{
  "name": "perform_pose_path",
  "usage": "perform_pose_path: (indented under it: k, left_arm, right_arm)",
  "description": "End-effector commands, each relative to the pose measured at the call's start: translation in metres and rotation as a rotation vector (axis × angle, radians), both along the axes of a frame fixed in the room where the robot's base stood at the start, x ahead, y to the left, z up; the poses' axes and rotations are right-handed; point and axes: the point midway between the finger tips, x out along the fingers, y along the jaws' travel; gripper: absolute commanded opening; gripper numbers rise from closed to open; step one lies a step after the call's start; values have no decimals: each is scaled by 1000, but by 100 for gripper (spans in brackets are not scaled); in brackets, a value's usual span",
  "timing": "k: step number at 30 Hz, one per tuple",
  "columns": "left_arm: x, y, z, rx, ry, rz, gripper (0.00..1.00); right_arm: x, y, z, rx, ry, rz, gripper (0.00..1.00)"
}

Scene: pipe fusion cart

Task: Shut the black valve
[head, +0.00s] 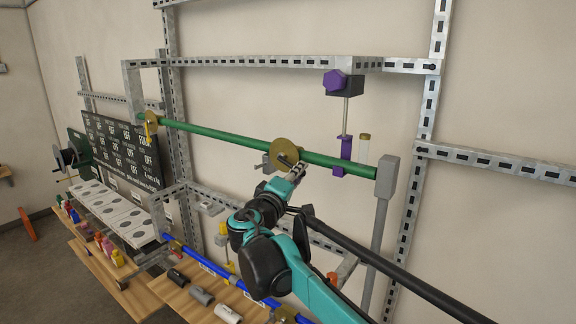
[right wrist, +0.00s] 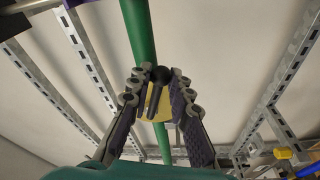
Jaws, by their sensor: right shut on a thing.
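A black valve handle (right wrist: 154,95) stands in front of a round brass-coloured plate (head: 284,153) on the green pipe (head: 225,138). The plate also shows in the right wrist view (right wrist: 152,116), behind the handle. My right gripper (head: 298,170) reaches up to the valve from below. In the right wrist view its two fingers (right wrist: 157,84) stand on either side of the handle, and it is shut on it. My gripper hides part of the valve in the head view. My left gripper is not in view.
A purple knob (head: 336,82) and a purple block (head: 346,148) sit near the pipe's right end, by a grey post (head: 387,180). A long black bar (head: 400,270) slants below right. A blue pipe (head: 215,268) and a wooden shelf (head: 188,293) lie lower left.

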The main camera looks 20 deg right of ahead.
Motion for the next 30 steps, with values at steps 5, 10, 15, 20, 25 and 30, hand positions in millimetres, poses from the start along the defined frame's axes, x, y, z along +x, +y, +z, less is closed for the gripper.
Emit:
perform_pose_path:
  k: [5,10,15,20,25,30]
  left_arm:
    - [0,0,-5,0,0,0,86]
    - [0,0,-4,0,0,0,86]
    - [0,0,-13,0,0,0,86]
    - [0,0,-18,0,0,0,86]
    - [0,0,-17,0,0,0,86]
    - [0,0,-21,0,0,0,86]
  right_arm:
    - [1,1,-5,37,-48,1,0]
    - [1,1,-4,37,-46,1,0]
    - [4,4,-14,93,-119,2,0]
    - [6,5,-18,149,-192,1,0]
    - [7,5,-17,155,-198,1,0]
    - [8,7,-21,177,-226,1,0]
